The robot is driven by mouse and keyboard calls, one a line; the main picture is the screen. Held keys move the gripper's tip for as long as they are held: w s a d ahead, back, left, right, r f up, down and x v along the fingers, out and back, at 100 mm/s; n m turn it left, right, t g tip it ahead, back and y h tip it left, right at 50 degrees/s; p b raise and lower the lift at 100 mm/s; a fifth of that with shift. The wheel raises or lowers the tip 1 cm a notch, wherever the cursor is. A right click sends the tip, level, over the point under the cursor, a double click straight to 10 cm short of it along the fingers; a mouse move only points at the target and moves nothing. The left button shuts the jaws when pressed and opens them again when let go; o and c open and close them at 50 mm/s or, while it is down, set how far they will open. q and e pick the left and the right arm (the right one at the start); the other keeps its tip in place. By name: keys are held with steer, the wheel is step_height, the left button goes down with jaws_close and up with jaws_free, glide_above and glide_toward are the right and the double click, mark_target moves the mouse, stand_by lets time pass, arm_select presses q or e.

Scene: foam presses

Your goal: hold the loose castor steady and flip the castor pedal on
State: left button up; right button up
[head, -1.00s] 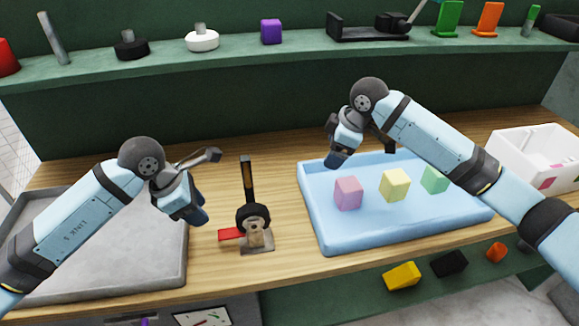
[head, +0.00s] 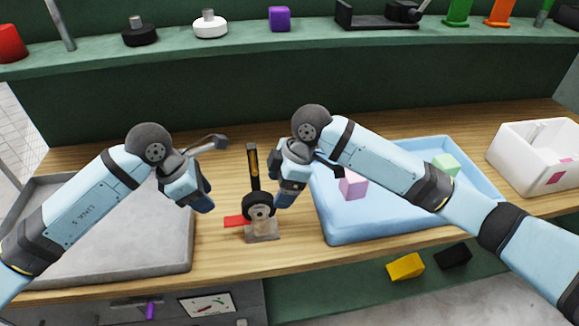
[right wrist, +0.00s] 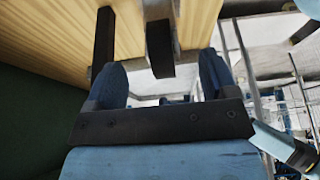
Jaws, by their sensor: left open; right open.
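The castor has a black wheel (head: 258,207) on a grey mounting plate (head: 263,234), with a red pedal (head: 235,221) sticking out to the left. A dark upright bar (head: 253,165) stands behind the wheel. My left gripper (head: 205,206) is left of the castor, apart from it. Its jaw gap is hard to see. My right gripper (head: 284,202) is close on the castor's right side. In the right wrist view, the open fingers (right wrist: 160,82) stand on either side of the dark wheel (right wrist: 159,48), with visible gaps. The pedal is not clearly visible there.
A grey tray (head: 100,268) lies left, under my left arm. A blue tray (head: 345,232) with a pink cube (head: 353,186) and a green cube (head: 446,163) lies right, partly hidden by my right arm. A white bin (head: 512,165) stands far right. Bench is clear in front of the castor.

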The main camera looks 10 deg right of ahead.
mark_target(273, 198)
steer(key=shift+x, duration=2.7)
steer(key=c, duration=1.2)
arm_select(q)
steer(key=shift+d, duration=0.1)
steer(key=c, duration=0.6)
arm_select(e)
steer(key=shift+c, duration=0.5)
arm_select(q)
steer(key=shift+w+d+r+n, duration=0.15)
steer(key=shift+d+r+n, duration=0.05)
steer(key=shift+n, duration=0.2)
jaws_close()
steer(key=w+d+r+n+g+y, duration=0.3)
steer(key=r+n, duration=0.3)
steer(key=n, duration=0.9)
steer(key=shift+w+g+y, duration=0.25)
steer(key=shift+g+y, duration=0.15)
steer(key=shift+y, duration=0.3)
steer(key=shift+f, duration=0.1)
